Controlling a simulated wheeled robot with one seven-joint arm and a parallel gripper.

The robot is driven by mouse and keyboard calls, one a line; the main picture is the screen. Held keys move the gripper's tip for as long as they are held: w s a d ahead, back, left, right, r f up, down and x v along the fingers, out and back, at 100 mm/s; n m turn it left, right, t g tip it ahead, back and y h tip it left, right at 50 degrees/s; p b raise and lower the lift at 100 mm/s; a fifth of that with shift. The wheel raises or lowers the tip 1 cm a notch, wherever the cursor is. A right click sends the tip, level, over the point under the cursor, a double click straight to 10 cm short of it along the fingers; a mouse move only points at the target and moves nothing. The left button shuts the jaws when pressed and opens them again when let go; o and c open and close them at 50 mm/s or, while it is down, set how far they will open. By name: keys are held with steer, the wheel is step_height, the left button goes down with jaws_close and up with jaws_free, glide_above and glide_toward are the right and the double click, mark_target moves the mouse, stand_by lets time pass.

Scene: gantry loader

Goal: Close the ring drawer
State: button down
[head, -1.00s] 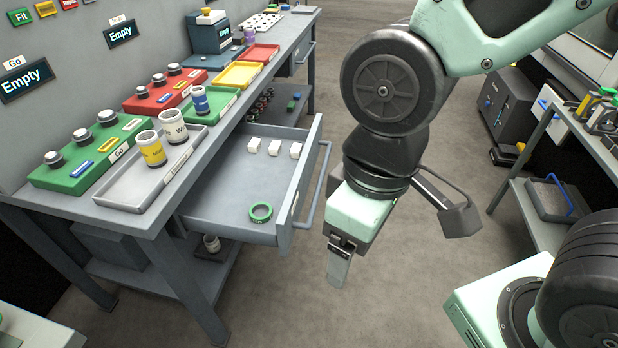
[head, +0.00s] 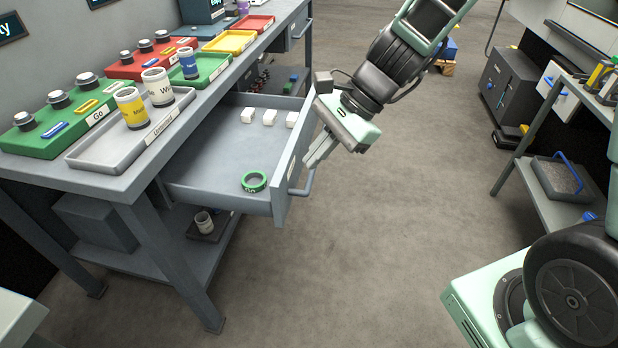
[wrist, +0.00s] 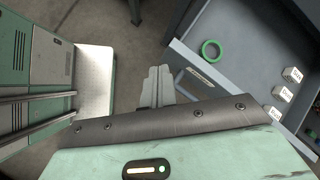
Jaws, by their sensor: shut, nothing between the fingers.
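The ring drawer (head: 215,185) is grey and stands pulled out from under the workbench. A green ring (head: 254,181) and several white blocks (head: 269,117) lie inside it. Its bar handle (head: 303,185) is on the front panel, partly hidden behind my gripper. My gripper (head: 311,164) is shut and empty, just outside the drawer front, pointing down toward the handle; I cannot tell whether it touches. In the wrist view my gripper (wrist: 158,86) shows its fingers together, beside the drawer front (wrist: 195,68), with the green ring (wrist: 211,50) beyond.
The workbench (head: 130,182) carries a grey tray (head: 95,157) with jars, and green, red and yellow trays. A lower shelf (head: 150,250) holds a small cup. A side shelf with a blue-handled carrier (head: 560,178) stands at right. The floor (head: 370,260) in front is clear.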

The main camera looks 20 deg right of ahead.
steer(key=w+d+f+m+t+b, duration=0.35)
steer(key=w+d+f+m, duration=0.35)
steer(key=w+d+m, duration=0.25)
steer(key=shift+m+t+y, duration=0.25)
steer(key=shift+y, duration=0.05)
steer(key=b+x, duration=0.1)
steer(key=x, duration=0.9)
steer(key=shift+w+a+r, duration=0.1)
steer(key=shift+w, duration=0.05)
steer(key=shift+w+a, duration=0.1)
steer(key=shift+a, duration=0.05)
